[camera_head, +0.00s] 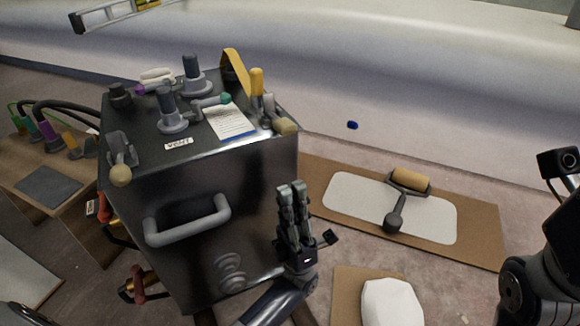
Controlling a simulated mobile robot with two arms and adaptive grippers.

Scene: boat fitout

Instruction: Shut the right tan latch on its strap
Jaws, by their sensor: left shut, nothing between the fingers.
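The right tan latch (285,127) shows as a tan knob on a grey lever at the right front corner of the dark box's lid. Whether it is fastened to a strap cannot be told. A matching left latch (120,175) with a tan knob sits at the left front edge of the box (200,190). My left gripper (292,188) is shut and empty, with its fingers pointing up. In the picture it is below the right latch, in front of the box's right side, and apart from the knob. My right gripper is not in view; only part of my right arm shows at the right edge.
The lid carries grey posts (172,122), a yellow-handled lever (256,82), a yellow band (235,68) and a paper label (229,121). A grey handle (188,222) juts from the box front. A roller (411,180) lies on a board at right. A white block (390,303) is nearby.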

